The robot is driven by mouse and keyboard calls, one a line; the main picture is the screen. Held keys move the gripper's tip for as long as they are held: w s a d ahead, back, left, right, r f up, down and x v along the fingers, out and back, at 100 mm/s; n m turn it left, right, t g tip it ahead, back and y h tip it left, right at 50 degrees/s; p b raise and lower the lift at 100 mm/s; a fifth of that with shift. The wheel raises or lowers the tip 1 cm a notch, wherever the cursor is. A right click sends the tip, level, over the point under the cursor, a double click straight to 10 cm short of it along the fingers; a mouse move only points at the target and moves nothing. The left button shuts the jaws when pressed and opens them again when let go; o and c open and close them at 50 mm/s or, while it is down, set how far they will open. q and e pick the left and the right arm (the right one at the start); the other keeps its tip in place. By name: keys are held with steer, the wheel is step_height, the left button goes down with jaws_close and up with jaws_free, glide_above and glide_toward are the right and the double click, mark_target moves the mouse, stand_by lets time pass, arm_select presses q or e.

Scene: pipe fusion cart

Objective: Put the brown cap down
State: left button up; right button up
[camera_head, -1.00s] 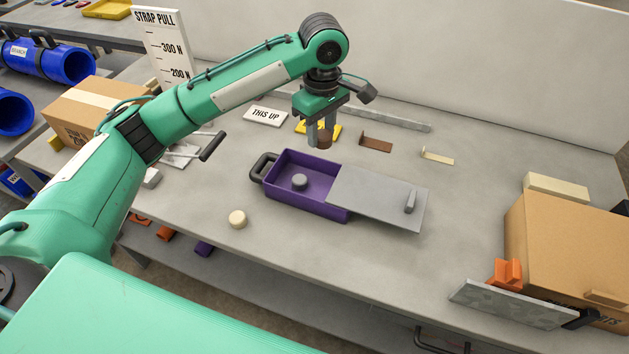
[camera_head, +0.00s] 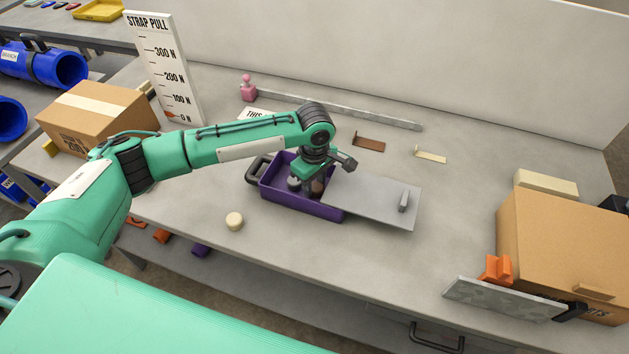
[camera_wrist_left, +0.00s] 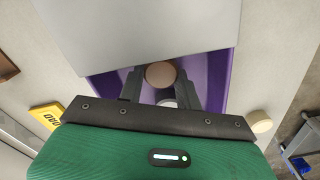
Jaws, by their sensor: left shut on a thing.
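The brown cap (camera_head: 318,187) is between the fingers of my left gripper (camera_head: 308,186), low inside the open part of the purple box (camera_head: 318,210). In the left wrist view the round brown cap (camera_wrist_left: 160,74) shows between the two dark fingers of the gripper (camera_wrist_left: 160,82). Whether the cap touches the box floor cannot be told. A grey cap (camera_head: 294,183) stands in the box just left of the brown one, partly hidden by the gripper. A grey sliding lid (camera_head: 375,200) covers the box's right side. My right gripper is not in view.
A cream cap (camera_head: 234,221) lies on the table left of the box. A brown bracket (camera_head: 369,144) and a cream bracket (camera_head: 431,156) lie behind it. A cardboard box (camera_head: 560,255) stands at right.

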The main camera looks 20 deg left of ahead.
mark_target(314, 185)
arm_select(q)
steer(key=o, duration=0.9)
steer(key=shift+f, duration=0.1)
steer(key=shift+o, duration=0.2)
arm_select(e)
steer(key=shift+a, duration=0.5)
arm_select(q)
steer(key=shift+r, duration=0.25)
step_height(314, 185, up, 12)
steer(key=b, duration=0.1)
steer(key=shift+b, duration=0.3)
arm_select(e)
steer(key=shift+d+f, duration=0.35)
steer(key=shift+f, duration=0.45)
arm_select(q)
steer(key=shift+f, duration=0.1)
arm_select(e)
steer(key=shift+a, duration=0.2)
arm_select(q)
steer(key=shift+f, duration=0.1)
